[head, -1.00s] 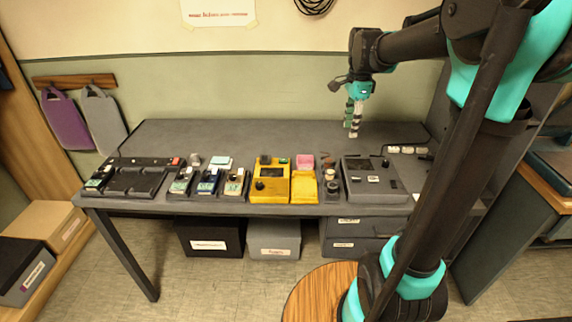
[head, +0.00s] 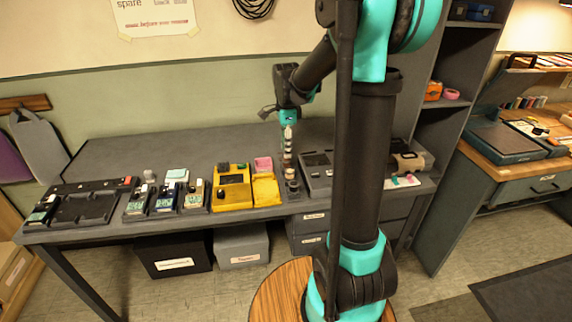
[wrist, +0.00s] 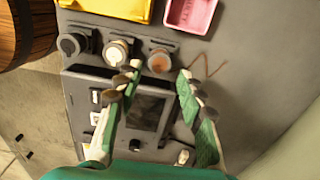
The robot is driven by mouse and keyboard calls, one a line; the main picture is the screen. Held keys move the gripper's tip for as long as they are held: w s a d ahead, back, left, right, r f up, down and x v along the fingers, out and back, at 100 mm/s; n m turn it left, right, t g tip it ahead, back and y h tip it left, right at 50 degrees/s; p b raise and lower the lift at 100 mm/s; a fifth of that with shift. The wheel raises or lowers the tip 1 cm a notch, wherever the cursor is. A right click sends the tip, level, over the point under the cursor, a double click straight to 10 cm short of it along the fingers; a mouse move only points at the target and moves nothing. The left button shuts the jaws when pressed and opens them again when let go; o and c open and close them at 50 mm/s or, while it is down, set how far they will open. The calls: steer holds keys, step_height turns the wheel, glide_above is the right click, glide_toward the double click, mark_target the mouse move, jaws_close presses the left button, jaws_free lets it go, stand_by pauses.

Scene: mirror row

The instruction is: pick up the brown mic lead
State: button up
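A thin brown bent line, which looks like the brown mic lead (wrist: 207,65), lies on the grey table top in the wrist view, below the pink tray. It is just beyond the tip of my right-hand finger, not between the fingers. My gripper (wrist: 160,77) is open and empty, with its fingers over a grey device with a dark screen (wrist: 147,110). In the head view my gripper (head: 288,155) points down above the table, behind a small rack of round pieces (head: 292,186). I cannot make out the lead in the head view.
The pink tray (wrist: 192,13) and a yellow tray (wrist: 122,6) are close by. Round pieces, one orange-topped (wrist: 160,61) and one white-topped (wrist: 117,52), stand in a row near the fingertips. A yellow box (head: 230,190) stands left. The table's back left (head: 150,150) is clear.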

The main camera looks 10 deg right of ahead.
mark_target(286, 160)
steer(key=shift+f, duration=2.75)
steer(key=c, duration=0.8)
steer(key=shift+o, duration=0.2)
steer(key=shift+r, duration=0.1)
step_height(286, 160, up, 20)
steer(key=shift+f, duration=8.85)
steer(key=shift+f, duration=0.45)
steer(key=shift+f, duration=0.35)
